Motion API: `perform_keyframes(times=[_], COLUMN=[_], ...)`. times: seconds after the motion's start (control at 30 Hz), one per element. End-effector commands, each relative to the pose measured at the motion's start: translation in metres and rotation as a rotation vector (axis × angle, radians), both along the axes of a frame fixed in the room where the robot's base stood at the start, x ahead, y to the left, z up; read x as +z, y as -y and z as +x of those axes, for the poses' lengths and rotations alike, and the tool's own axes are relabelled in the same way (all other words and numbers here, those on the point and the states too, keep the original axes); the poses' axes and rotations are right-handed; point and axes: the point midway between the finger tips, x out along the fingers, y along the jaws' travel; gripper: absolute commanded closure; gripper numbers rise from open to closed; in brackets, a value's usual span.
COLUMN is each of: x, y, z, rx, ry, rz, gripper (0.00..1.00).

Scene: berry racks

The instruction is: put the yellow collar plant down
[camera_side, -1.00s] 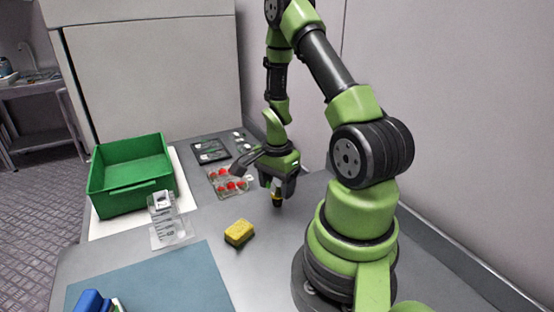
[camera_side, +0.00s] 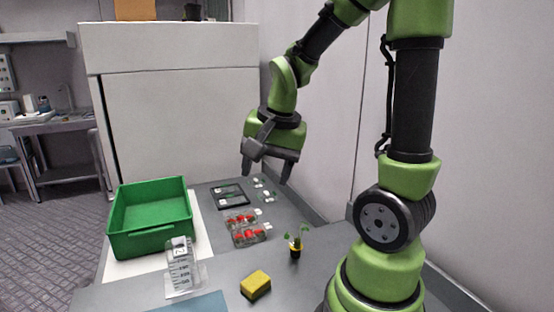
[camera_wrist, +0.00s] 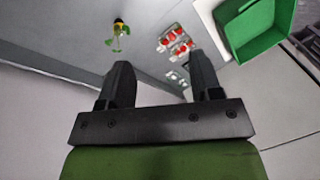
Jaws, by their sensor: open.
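The yellow collar plant (camera_side: 295,247) stands upright on the grey bench in the side view, a small dark pot with a yellow band and green leaves. It also shows in the wrist view (camera_wrist: 118,33), up and left of the fingers. My gripper (camera_side: 265,171) is open and empty, raised well above the bench, up and to the left of the plant in the side view. Its two spread fingers (camera_wrist: 160,80) show in the wrist view with nothing between them.
A clear rack with red berries (camera_side: 245,231) lies left of the plant. A yellow sponge (camera_side: 255,285) is nearer the front. A wall bounds the right.

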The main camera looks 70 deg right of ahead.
Motion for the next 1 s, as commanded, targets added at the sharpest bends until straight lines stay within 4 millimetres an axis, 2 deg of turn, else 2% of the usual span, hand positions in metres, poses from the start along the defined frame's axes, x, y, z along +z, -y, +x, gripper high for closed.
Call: perform_keyframes(times=[0.03,0.1,0.2,0.33,0.53,1.0], x=[0.018,0.036,0.055,0.069,0.075,0.075], y=[-0.021,-0.047,-0.078,-0.104,-0.118,-0.118], z=[-0.002,-0.010,-0.026,-0.046,-0.061,-0.061], rx=[0.129,0.307,0.535,0.754,0.896,0.900], ry=[0.061,0.130,0.227,0.324,0.391,0.392], rz=[-0.031,-0.068,-0.115,-0.160,-0.192,-0.193], gripper=[0.41,0.41,0.41,0.41,0.41,0.41])
